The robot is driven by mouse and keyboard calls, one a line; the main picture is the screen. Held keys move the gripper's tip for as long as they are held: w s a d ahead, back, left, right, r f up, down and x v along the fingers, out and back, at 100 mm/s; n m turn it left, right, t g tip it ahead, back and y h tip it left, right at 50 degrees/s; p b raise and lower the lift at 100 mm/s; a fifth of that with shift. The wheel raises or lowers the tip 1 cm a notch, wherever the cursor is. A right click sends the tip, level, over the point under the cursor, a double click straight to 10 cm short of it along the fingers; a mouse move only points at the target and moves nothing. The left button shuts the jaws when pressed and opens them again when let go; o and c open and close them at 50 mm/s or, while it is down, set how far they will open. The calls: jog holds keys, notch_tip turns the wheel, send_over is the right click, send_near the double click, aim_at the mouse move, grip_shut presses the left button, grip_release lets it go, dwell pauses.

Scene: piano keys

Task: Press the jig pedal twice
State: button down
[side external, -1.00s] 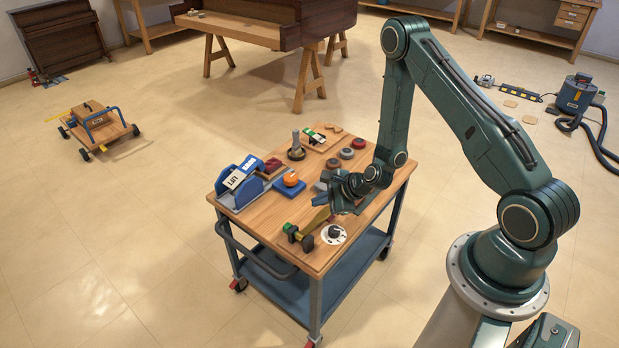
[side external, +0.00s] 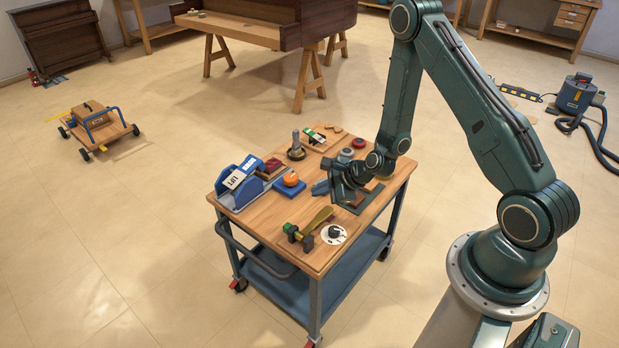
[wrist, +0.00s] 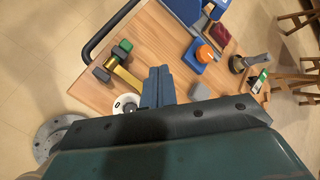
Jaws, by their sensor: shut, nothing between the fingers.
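A brass-coloured paddle (side external: 319,217) with a green and a dark block at its near end lies on the cart top. It looks like the jig pedal, though I cannot be sure. It also shows in the wrist view (wrist: 128,77). My gripper (side external: 340,194) hangs over the cart to the right of the paddle's far end, apart from it. In the wrist view its blue-grey fingers (wrist: 158,82) are together with nothing between them.
A white disc with a black knob (side external: 334,233) sits beside the paddle. A grey block (wrist: 200,92) and an orange button on a blue base (side external: 291,180) stand nearby. A dark plate (side external: 352,208) lies under my gripper. Blue holders (side external: 238,190) fill the left corner.

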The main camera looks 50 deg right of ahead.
aim_at(314, 221)
jog(key=shift+f, duration=0.1)
dwell(0.3)
jog(key=shift+f, duration=4.3)
jog(key=shift+f, duration=1.25)
dwell(0.4)
jog(key=shift+r, duration=1.25)
jog(key=shift+r, duration=0.1)
